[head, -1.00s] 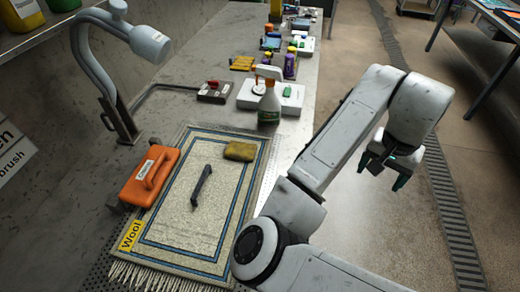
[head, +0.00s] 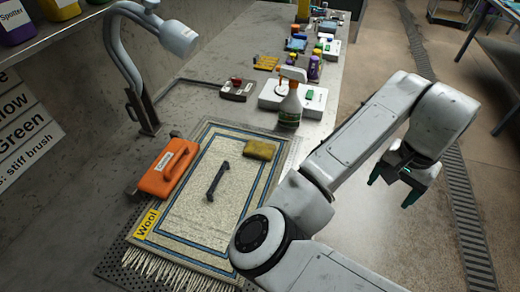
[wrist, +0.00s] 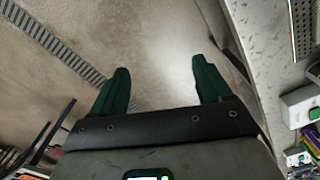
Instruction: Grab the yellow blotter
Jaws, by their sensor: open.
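The yellow blotter (head: 260,150) is a small mustard-coloured block. It lies flat on the cream rug (head: 180,222), near the rug's far right corner. A dark handle-like tool (head: 217,181) lies on the rug to its left and nearer me. My gripper (head: 394,186) is open and empty, out over the floor to the right of the bench and well apart from the blotter. In the wrist view its two green fingers (wrist: 158,85) are spread with only floor between them. The blotter does not show in the wrist view.
An orange tool (head: 168,168) labelled with a tag sits at the rug's left edge. A spray bottle (head: 290,106) stands behind the blotter. A grey bent lamp-like arm (head: 135,62) rises at the left. Several small items line the bench behind.

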